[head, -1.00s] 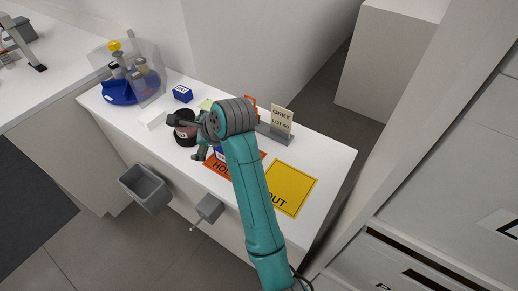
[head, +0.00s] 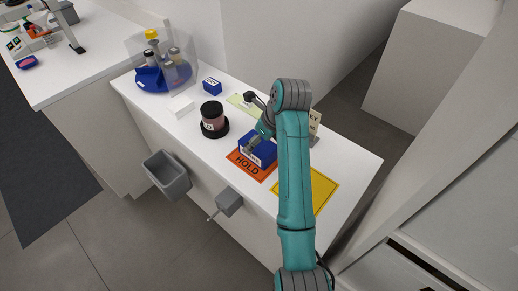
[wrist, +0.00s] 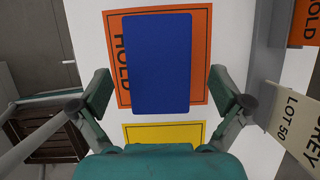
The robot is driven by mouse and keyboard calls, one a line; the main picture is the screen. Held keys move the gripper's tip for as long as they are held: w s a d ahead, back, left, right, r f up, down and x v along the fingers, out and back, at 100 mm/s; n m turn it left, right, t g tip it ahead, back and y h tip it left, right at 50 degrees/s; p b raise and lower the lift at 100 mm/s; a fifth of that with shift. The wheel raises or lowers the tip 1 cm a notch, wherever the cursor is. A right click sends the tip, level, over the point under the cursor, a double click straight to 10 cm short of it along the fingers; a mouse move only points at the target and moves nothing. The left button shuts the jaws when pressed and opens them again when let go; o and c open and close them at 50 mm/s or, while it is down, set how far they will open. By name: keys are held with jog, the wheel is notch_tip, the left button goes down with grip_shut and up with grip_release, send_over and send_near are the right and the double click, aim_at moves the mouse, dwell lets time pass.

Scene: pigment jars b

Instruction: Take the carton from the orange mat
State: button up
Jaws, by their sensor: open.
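A blue carton (head: 259,152) stands on the orange mat (head: 243,164), which is marked HOLD. In the wrist view the carton's flat blue top (wrist: 158,70) lies over the orange mat (wrist: 200,60). My gripper (head: 258,128) is above the carton in the head view and hides part of it. In the wrist view my gripper (wrist: 160,92) is open, with one finger on each side of the carton and a gap on both sides. The fingers appear apart from the carton.
A yellow mat (head: 318,192) lies to the right. A small blue box (head: 212,86), a white block (head: 180,106) and a blue tray (head: 150,82) are farther left. A grey-lot sign (wrist: 295,115) stands close to my gripper.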

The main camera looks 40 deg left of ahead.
aim_at(256, 148)
jog(key=shift+x, duration=2.55)
jog(key=shift+s+f, duration=0.1)
jog(key=shift+f, duration=0.15)
jog(key=c, duration=1.2)
